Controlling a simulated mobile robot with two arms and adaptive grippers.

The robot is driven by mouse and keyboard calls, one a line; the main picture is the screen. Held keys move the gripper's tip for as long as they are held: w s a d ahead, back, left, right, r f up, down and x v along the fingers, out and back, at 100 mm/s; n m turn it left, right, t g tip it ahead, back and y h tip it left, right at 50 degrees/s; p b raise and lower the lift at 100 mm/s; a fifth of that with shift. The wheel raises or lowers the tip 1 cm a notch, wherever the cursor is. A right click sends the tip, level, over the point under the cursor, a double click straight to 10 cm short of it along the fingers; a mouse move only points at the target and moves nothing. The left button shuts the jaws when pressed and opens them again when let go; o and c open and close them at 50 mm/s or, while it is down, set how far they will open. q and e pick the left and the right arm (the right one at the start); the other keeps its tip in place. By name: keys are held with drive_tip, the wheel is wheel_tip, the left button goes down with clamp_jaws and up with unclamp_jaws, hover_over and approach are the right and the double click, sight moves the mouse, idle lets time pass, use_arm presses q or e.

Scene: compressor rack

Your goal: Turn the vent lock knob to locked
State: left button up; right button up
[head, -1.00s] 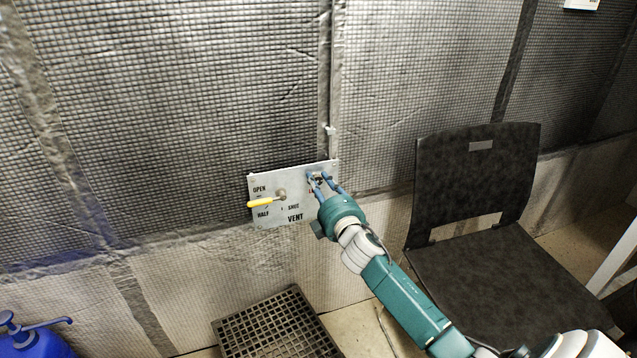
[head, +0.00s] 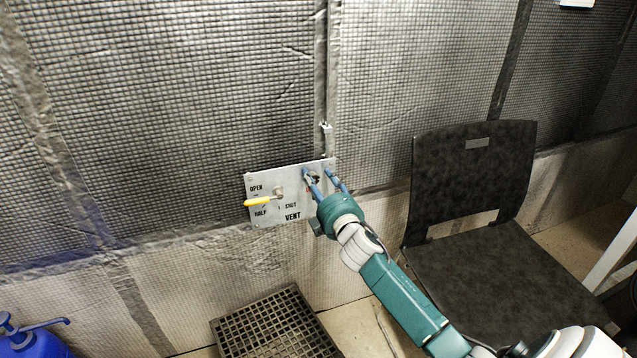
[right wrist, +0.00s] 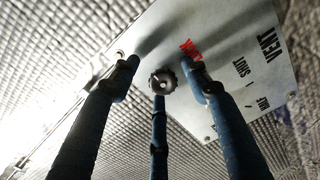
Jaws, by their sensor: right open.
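The vent panel (head: 266,218) is a light metal plate on the padded wall, marked OPEN, HALF, SHUT and VENT. A yellow lever (head: 259,202) on it points left. The dark, round, ridged lock knob (right wrist: 162,81) is at the panel's upper right; it also shows in the head view (head: 315,179). My right gripper (head: 319,172) is open in front of it. In the right wrist view its blue fingers (right wrist: 159,72) are spread around the knob, with gaps at the sides; contact with the lower finger cannot be told. Red lettering beside the knob is partly hidden by a finger.
A black chair (head: 475,180) stands to the right of the panel, near my right arm. A black grate (head: 270,325) lies on the floor below. A blue container with a pump (head: 35,340) is at the lower left. The space before the panel's left half is clear.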

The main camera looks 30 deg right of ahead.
drive_tip(key=shift+s+a+f, duration=0.1)
drive_tip(key=shift+s+a, duration=0.15)
drive_tip(key=shift+s, duration=0.25)
drive_tip(key=v, duration=1.1)
drive_tip(key=shift+d, duration=0.25)
